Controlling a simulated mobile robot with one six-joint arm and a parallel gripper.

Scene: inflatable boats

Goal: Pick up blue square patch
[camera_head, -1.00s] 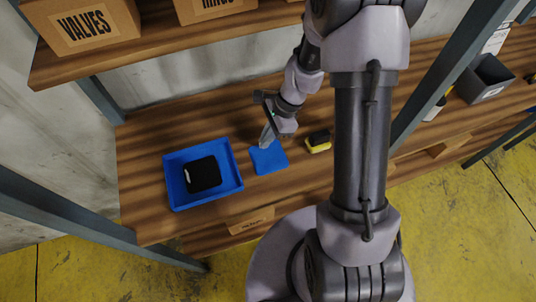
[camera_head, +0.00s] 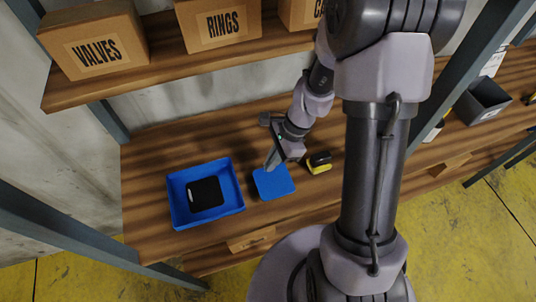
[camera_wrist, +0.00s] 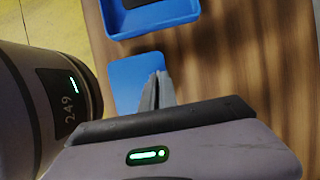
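The blue square patch (camera_head: 275,184) lies on the wooden shelf, between the blue tray and a small yellow-and-black item. It also shows in the wrist view (camera_wrist: 131,79). My gripper (camera_head: 270,167) points down at the patch, with its fingertips at the patch's far edge. In the wrist view, the slim grey fingers (camera_wrist: 159,75) look close together and overlap the patch's right part. I cannot tell whether the patch edge is between them or whether they only touch or hover over it. Part of the patch is hidden behind the fingers and gripper body.
A blue tray (camera_head: 233,208) with a black item (camera_head: 205,193) inside stands left of the patch. The yellow-and-black item (camera_head: 319,163) sits close on the right. An upper shelf (camera_head: 165,78) holds cardboard boxes. Metal posts flank the bay.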

